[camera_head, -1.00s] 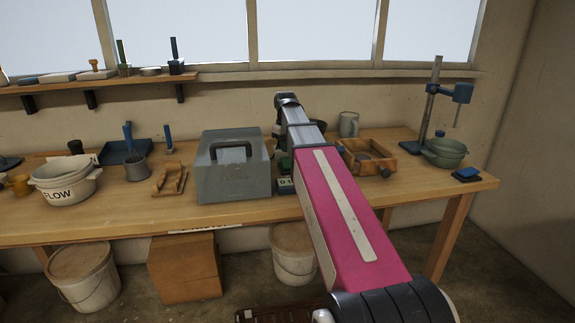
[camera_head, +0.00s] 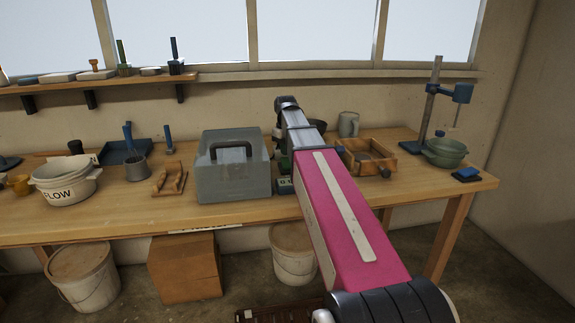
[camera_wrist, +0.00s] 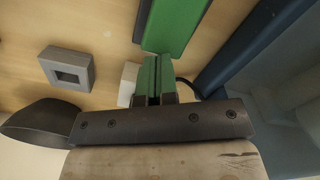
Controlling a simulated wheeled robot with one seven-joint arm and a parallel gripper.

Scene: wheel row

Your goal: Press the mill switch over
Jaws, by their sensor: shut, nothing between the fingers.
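In the wrist view my gripper (camera_wrist: 157,72) shows two green fingers side by side, shut with nothing between them. A larger green block (camera_wrist: 172,22) lies just beyond the fingertips; whether they touch it I cannot tell. A small white block (camera_wrist: 128,84) is just left of the fingers, partly hidden by them. A grey square piece with a dark recess (camera_wrist: 68,68) lies further left on the wood. I cannot tell which of these is the mill switch. In the head view my pink arm hides the gripper and much of the bench behind it.
A grey metal box (camera_head: 233,178) with a handle stands left of my arm in the head view. Right of the arm are a wooden tray (camera_head: 352,166), a grey mug (camera_head: 348,124) and a green bowl (camera_head: 445,153) by a stand. A dark rounded thing (camera_wrist: 38,122) is left in the wrist view.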

